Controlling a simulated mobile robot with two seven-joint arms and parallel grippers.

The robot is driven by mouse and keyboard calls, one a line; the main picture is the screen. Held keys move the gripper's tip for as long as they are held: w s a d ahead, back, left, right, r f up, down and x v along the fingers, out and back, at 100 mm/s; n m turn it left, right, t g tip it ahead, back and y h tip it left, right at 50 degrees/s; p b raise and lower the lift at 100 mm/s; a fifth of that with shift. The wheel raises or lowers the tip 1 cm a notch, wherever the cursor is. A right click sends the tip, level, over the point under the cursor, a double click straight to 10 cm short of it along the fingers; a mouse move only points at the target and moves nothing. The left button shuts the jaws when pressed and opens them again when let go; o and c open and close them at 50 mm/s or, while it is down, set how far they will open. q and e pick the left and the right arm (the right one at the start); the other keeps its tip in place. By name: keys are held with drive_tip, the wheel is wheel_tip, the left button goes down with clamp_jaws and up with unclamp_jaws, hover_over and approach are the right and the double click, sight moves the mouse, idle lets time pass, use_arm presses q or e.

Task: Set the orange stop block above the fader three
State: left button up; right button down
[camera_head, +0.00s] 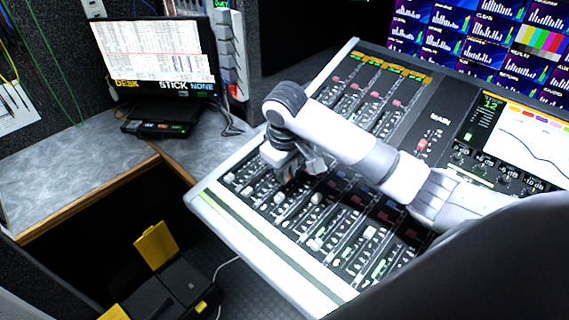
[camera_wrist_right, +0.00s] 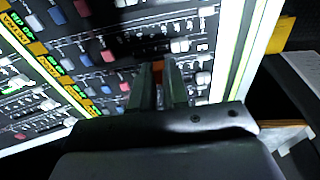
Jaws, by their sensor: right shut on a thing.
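My right gripper (camera_head: 287,180) reaches down over the left part of the mixing console (camera_head: 262,236), among its fader slots. In the right wrist view its two dark fingers (camera_wrist_right: 160,85) are close together, with a small orange piece, the stop block (camera_wrist_right: 158,66), between their tips. The block is mostly covered by the fingers there, and I cannot make it out in the head view. Several white fader caps (camera_head: 278,197) stand in slots along the console's front. The gripper hides part of this row, and I cannot tell which fader is number three. My left gripper is not in view.
A screen bank (camera_head: 440,45) stands behind the console. A monitor (camera_head: 157,60) and a small black device (camera_head: 160,128) are on the grey desk (camera_head: 70,180) at left. A black case with a yellow flap (camera_head: 155,245) lies below, beside the console's front edge.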

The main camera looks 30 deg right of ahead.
sight(288, 195)
drive_tip(key=shift+d+f, duration=0.15)
drive_tip(key=shift+f, duration=0.85)
drive_tip(key=shift+p, duration=0.5)
drive_tip(key=shift+w+d+f, duration=0.1)
drive_tip(key=shift+d+f, duration=0.1)
drive_tip(key=shift+f, duration=1.5)
idle(0.8)
drive_tip(key=c, duration=1.1)
unclamp_jaws()
drive_tip(key=shift+o, duration=0.2)
